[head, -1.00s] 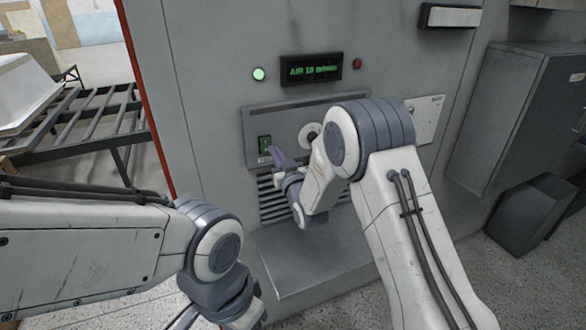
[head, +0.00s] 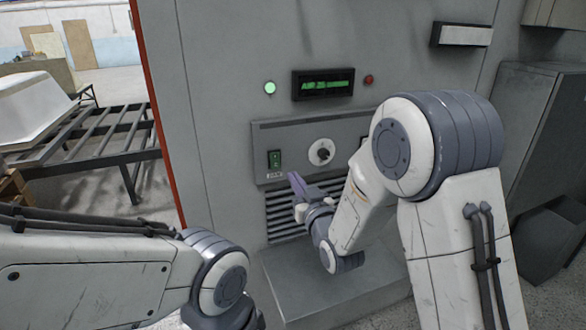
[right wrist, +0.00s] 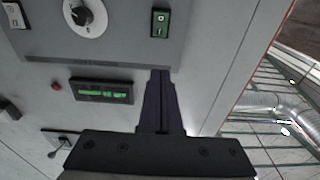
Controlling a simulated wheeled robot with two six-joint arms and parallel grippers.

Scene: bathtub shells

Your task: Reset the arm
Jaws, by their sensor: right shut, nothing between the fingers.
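My right arm reaches in from the lower right in the head view. Its gripper (head: 293,178) is shut and empty, just in front of the control panel (head: 345,131), below the green rocker switch (head: 274,159) and left of the round knob (head: 321,152). In the right wrist view the shut purple-grey fingers (right wrist: 161,77) point toward the panel, near the green switch (right wrist: 160,23); no contact can be made out. My left arm comes in from the left; its gripper is outside the head view.
A lit display (head: 323,84) sits between a green lamp (head: 269,88) and a red lamp (head: 369,80). Below are a louvred vent (head: 283,227) and a protruding grey ledge (head: 330,285). A metal roller rack (head: 100,140) with a white tub shell (head: 38,105) stands at left.

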